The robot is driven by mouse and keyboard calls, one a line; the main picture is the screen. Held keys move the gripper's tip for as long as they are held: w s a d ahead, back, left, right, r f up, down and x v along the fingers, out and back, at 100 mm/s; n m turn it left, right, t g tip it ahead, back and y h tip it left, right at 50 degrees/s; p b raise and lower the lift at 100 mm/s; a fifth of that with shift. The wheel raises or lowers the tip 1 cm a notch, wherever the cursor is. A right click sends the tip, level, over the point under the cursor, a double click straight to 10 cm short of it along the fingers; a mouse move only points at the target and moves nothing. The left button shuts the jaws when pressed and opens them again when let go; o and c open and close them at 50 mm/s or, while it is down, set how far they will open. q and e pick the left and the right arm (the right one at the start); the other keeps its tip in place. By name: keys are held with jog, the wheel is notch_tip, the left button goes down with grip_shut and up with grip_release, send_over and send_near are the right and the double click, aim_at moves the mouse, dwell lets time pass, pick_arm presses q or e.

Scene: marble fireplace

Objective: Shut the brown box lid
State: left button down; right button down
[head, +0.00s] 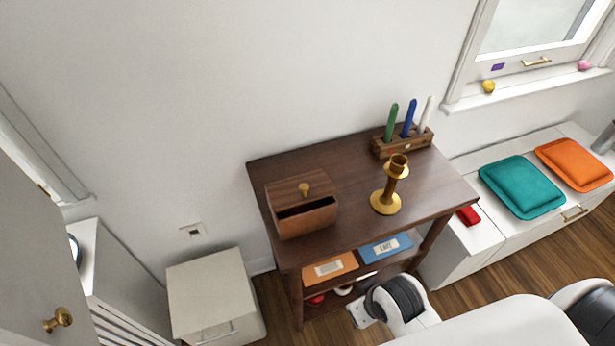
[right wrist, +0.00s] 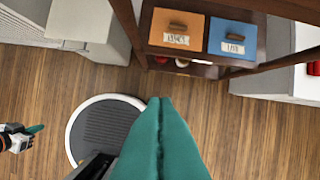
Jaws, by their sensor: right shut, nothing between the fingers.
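The brown box (head: 308,220) stands on the left part of a dark wooden table (head: 345,222). A dark opening shows along the front, so the box is partly open. My right gripper (right wrist: 158,103) is shut and empty in the right wrist view, with teal fingers, over the floor in front of the table shelf. It does not touch the box. My left gripper (right wrist: 34,129) seems to show partly at that view's left edge, too small to judge its jaws.
A brass candlestick (head: 388,190) stands right of the box. A holder (head: 402,145) with green, blue and white candles stands at the back. Orange (head: 330,268) and blue (head: 386,247) labelled drawers or bins sit below. A pale cabinet (head: 210,290) stands left of the table.

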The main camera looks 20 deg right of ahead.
jog(key=w+p+v, duration=0.1)
jog(key=v, duration=0.7)
notch_tip(320, 180, up, 11)
jog(key=m+t+p, duration=0.2)
jog(key=t+p, duration=0.1)
jog(key=t, duration=1.3)
send_over(307, 199)
jog(key=shift+w+r, duration=0.1)
jog(key=shift+r, duration=0.05)
jog(key=shift+w, duration=0.6)
jog(key=f, duration=0.1)
jog(key=s+f, duration=0.1)
jog(key=f, duration=0.1)
jog(key=shift+g, duration=0.3)
jog(key=shift+s+d+f, duration=0.1)
jog(key=shift+s+f, duration=0.15)
jog(key=shift+f, duration=0.35)
